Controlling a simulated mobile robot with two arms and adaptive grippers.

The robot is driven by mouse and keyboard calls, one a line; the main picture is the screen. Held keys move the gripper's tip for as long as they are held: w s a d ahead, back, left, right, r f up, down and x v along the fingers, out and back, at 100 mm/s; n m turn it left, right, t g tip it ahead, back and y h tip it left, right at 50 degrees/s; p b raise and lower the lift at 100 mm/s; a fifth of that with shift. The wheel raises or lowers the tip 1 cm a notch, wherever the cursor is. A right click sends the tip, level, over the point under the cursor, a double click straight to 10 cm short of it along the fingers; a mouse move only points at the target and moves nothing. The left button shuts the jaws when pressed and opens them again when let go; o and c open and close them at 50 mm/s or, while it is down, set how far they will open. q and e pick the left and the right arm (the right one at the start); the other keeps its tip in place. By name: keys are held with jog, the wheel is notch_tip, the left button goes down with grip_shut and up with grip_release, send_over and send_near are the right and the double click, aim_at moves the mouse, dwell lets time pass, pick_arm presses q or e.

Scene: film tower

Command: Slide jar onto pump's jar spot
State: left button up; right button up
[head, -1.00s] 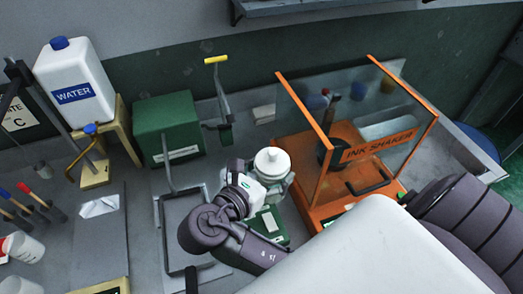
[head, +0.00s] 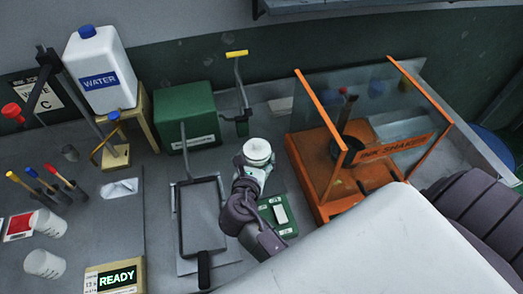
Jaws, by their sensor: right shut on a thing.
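The white, round jar (head: 257,148) stands upright in the middle of the head view. My right gripper (head: 252,170) is shut on it from the near side, and the fingers are largely hidden by the jar and my wrist. The jar is just right of and nearer than a green-based device with a yellow-handled lever (head: 240,90), which looks like the pump. A small gap seems to lie between jar and base. I cannot make out the jar spot clearly. My left gripper is not in view.
The orange ink shaker (head: 325,185) with clear panels stands close on the right. A green box (head: 186,117) is left of the lever device. A framed tray (head: 200,220) lies left of my right arm. A green pad (head: 278,215) lies near my wrist.

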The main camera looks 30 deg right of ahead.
jog(key=shift+w+d+f+b, duration=0.15)
jog(key=shift+w+f+b, duration=0.5)
jog(key=shift+b, duration=0.5)
jog(key=shift+w+p, duration=0.25)
jog(key=shift+p, duration=0.1)
jog(key=shift+w+d+f, duration=0.1)
jog(key=shift+w+d, duration=0.05)
jog(key=shift+w+f+p, duration=0.1)
jog(key=shift+f+p, duration=0.1)
jog(key=shift+p, duration=0.15)
jog(key=o, duration=1.7)
jog(key=shift+f, duration=0.1)
